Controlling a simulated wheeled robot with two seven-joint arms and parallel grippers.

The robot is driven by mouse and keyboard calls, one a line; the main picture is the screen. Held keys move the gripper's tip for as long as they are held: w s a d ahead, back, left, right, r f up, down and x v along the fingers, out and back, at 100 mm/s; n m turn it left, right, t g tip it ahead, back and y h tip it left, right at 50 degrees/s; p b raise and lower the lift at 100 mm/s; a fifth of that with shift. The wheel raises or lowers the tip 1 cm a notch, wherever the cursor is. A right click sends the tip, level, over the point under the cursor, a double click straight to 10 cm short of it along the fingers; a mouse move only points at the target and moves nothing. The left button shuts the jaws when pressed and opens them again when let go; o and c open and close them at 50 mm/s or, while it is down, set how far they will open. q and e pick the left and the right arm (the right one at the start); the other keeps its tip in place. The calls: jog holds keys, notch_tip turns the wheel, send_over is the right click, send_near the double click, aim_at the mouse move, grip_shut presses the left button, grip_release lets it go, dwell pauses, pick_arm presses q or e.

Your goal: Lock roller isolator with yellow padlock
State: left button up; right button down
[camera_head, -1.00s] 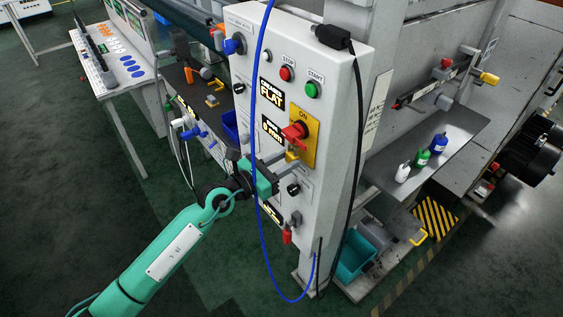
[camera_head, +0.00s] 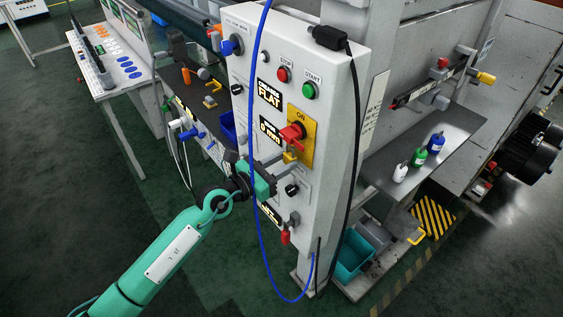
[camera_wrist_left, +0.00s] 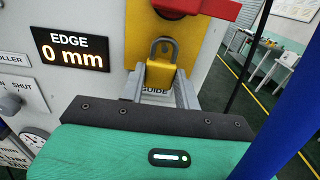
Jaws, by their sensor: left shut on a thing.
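The yellow padlock (camera_wrist_left: 160,72) is between the fingers of my left gripper (camera_wrist_left: 160,88), with its grey shackle pointing up. It also shows small in the head view (camera_head: 290,157). My left gripper (camera_head: 284,161) is shut on it at the front of the panel. The roller isolator's red handle (camera_head: 292,133) is on a yellow plate (camera_head: 308,141) under the word ON, just above the padlock. In the wrist view the red handle (camera_wrist_left: 205,8) is cut off by the top edge. I cannot tell whether the shackle passes through the isolator. My right gripper is not in view.
The grey control panel (camera_head: 325,68) carries a red stop button (camera_head: 284,74), a green start button (camera_head: 309,91) and black knobs. A blue cable (camera_head: 253,130) hangs down in front of it, close to my left gripper. Bottles (camera_head: 419,157) stand on a shelf at the right.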

pick_arm(q)
jog(key=shift+w+d, duration=0.1)
jog(key=shift+d, duration=0.05)
jog(key=shift+w+d, duration=0.4)
jog(key=shift+d, duration=0.15)
jog(key=shift+f, duration=0.25)
dwell(0.5)
jog(key=o, duration=1.1)
jog(key=shift+b+v, duration=1.85)
jog(key=shift+v, duration=5.05)
